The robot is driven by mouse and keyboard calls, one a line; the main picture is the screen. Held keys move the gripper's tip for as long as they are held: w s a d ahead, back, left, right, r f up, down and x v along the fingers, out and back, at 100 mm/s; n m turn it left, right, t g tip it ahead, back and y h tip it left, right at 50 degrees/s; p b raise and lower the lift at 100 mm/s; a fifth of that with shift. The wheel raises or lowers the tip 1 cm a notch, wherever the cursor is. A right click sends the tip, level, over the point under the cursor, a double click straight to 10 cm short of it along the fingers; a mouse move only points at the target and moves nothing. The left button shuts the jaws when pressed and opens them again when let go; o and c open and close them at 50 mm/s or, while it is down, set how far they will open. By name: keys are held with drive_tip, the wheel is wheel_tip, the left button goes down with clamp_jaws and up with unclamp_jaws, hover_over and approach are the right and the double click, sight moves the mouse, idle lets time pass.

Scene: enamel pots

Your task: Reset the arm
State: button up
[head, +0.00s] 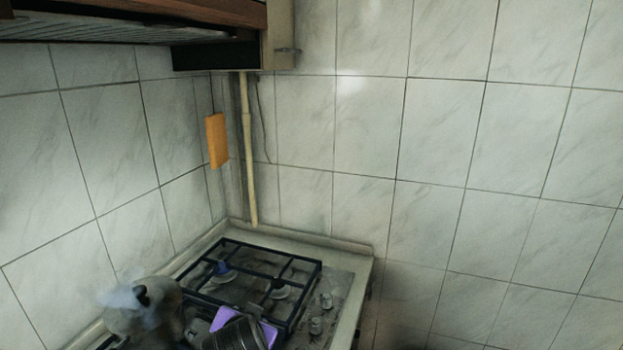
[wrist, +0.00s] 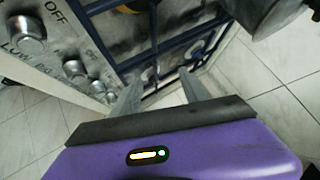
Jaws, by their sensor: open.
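My gripper shows in the wrist view with its two grey fingers apart (wrist: 160,92) and nothing visible between them. Its purple housing fills the bottom of that view. In the head view its purple housing (head: 262,328) is low over the front of the gas stove (head: 345,285), partly behind a dark round part of my arm. The fingers cannot be made out there. The fingers point toward the stove's grate (wrist: 150,55) in the wrist view.
A worn enamel pot or kettle (head: 140,312) with a dark handle stands at the stove's left; whitish haze hangs by it. A bluish patch shows under the grate (head: 245,262). A hood (head: 130,25) overhangs the upper left. Tiled walls close the corner; a pipe (head: 248,150) runs down it.

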drive_tip(key=s+d+f+n+t+y, duration=0.35)
drive_tip(key=s+d+n+t, duration=0.25)
drive_tip(key=s+d, duration=1.05)
drive_tip(key=s+d+r+h, duration=0.1)
drive_tip(key=s+d, duration=0.4)
drive_tip(key=s, duration=0.5)
drive_tip(key=s+d+r+m+h, duration=0.1)
drive_tip(key=s+d+h, duration=0.1)
drive_tip(key=s+d, duration=0.4)
drive_tip(key=s+d+r+m+g+h, duration=0.1)
drive_tip(key=s+d, duration=0.5)
drive_tip(key=s, duration=1)
drive_tip(key=shift+r+h, duration=0.5)
drive_tip(key=shift+h, duration=0.25)
